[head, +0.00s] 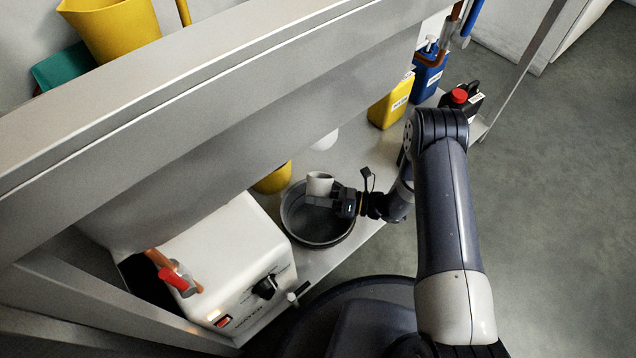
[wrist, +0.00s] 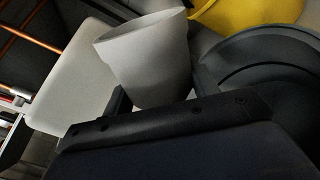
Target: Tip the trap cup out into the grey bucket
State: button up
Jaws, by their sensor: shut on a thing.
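The trap cup (head: 319,183) is a small pale grey-white cup. My gripper (head: 322,196) is shut on it and holds it over the grey bucket (head: 345,236). The bucket is round and dark grey, standing on the shelf. In the wrist view the cup (wrist: 146,55) stands between my two fingers, slightly tilted, its wide rim at the top. The inside of the cup is hidden, so I cannot tell what it holds. The bucket (wrist: 262,75) shows to the right of the cup in the wrist view.
A white boiler-like box (head: 225,265) with a knob and red-handled tap stands left of the bucket. A yellow container (head: 273,179) sits behind the bucket. Yellow (head: 391,103) and blue (head: 428,78) jugs and a red-capped black can (head: 461,100) stand farther along. A metal rail (head: 200,90) overhangs the shelf.

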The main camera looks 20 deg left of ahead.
jog(key=n, duration=0.8)
jog(key=shift+n, duration=0.3)
jog(key=shift+r, duration=0.1)
